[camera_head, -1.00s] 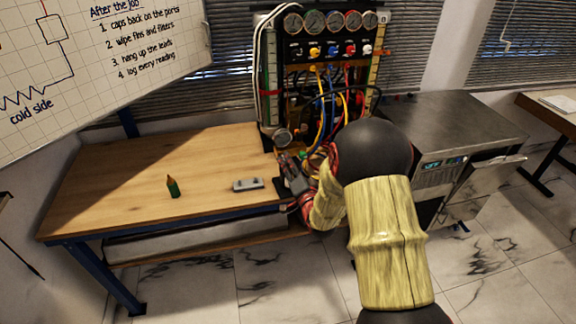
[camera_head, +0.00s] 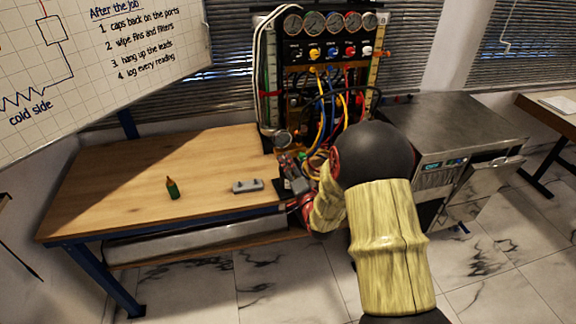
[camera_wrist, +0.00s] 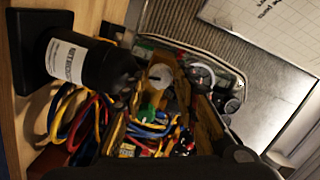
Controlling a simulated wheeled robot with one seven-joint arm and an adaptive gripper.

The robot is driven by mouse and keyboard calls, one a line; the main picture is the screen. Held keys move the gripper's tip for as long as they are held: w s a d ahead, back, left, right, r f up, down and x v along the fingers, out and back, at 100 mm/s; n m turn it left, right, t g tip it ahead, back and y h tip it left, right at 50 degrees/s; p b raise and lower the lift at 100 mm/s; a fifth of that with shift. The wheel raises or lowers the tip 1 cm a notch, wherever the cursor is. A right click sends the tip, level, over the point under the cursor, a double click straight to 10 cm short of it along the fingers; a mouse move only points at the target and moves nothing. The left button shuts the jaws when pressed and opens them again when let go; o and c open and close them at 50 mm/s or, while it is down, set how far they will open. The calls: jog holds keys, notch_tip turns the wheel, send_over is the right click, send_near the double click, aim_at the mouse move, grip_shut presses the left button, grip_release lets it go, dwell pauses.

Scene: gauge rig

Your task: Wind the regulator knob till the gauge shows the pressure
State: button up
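The gauge rig stands at the back with a row of round gauges (camera_head: 330,23) on top; their needles are too small to read. A separate small dial gauge (camera_head: 282,138) sits low at the rig's left; a dial gauge (camera_wrist: 201,76) also shows in the wrist view. Beside that one is a pale round cap (camera_wrist: 158,76), which may be the regulator knob; I cannot be sure. My gripper (camera_head: 295,178) is low in front of the rig, just below the small gauge, largely hidden by my arm. Its fingers and any contact with a knob are unclear.
A wooden bench (camera_head: 130,180) holds a green pointed object (camera_head: 172,188) and a small grey block (camera_head: 248,185). Several coloured hoses (camera_head: 325,120) hang from the rig. A black labelled cylinder (camera_wrist: 90,66) stands close by. A metal-topped unit (camera_head: 450,120) is at right. The bench's left is mostly clear.

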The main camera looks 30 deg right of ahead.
jog(key=shift+o, duration=1.1)
jog(key=shift+s, duration=0.1)
jog(key=s+a, duration=0.2)
jog(key=s, duration=0.9)
jog(key=shift+s, duration=0.35)
